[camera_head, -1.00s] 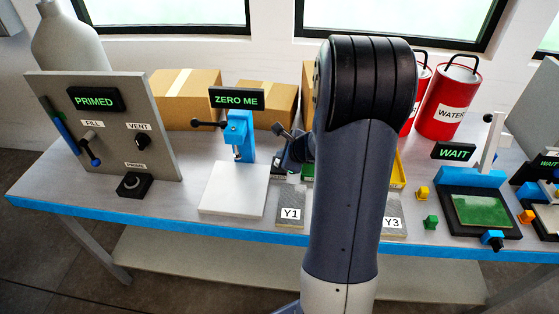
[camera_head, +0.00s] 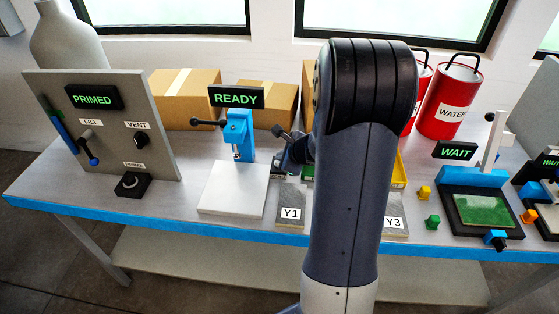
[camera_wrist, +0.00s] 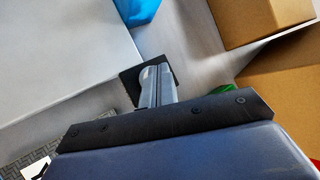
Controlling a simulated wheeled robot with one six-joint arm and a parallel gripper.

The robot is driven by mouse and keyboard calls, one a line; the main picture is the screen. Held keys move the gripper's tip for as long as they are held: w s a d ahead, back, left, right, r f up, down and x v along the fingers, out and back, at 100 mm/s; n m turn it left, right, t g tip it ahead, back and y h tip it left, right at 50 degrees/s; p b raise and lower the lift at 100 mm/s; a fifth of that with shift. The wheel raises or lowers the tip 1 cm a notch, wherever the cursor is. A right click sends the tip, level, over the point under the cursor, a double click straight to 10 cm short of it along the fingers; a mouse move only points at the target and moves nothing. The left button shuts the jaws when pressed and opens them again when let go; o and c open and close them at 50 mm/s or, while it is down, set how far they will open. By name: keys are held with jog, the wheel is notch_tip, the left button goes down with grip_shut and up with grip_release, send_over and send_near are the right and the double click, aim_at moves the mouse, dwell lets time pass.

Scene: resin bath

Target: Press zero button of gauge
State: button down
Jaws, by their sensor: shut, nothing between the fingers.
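The gauge has a blue stand (camera_head: 240,128) on a white slab (camera_head: 232,192), and its display (camera_head: 236,97) reads READY in green. In the wrist view the white slab (camera_wrist: 55,55) fills the upper left and the blue stand (camera_wrist: 136,8) shows at the top edge. My gripper (camera_wrist: 151,84) is shut and empty, its fingers over a small dark square block (camera_wrist: 129,84) beside the slab. The fingers hide part of this block, and I cannot make out a button or clear contact. In the head view my arm mostly hides the gripper.
A grey panel (camera_head: 160,95) with a PRIMED sign stands left. Cardboard boxes (camera_head: 185,98) stand behind the gauge. A plate marked Y1 (camera_head: 291,200) lies to the right of the slab. Red cans (camera_head: 447,98) and a WAIT station (camera_head: 458,215) stand farther right.

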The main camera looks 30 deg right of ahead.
dwell(0.3)
jog(key=shift+r+p, duration=0.85)
jog(key=shift+r, duration=0.1)
notch_tip(320, 180, up, 5)
jog(key=p, duration=0.4)
dwell(0.6)
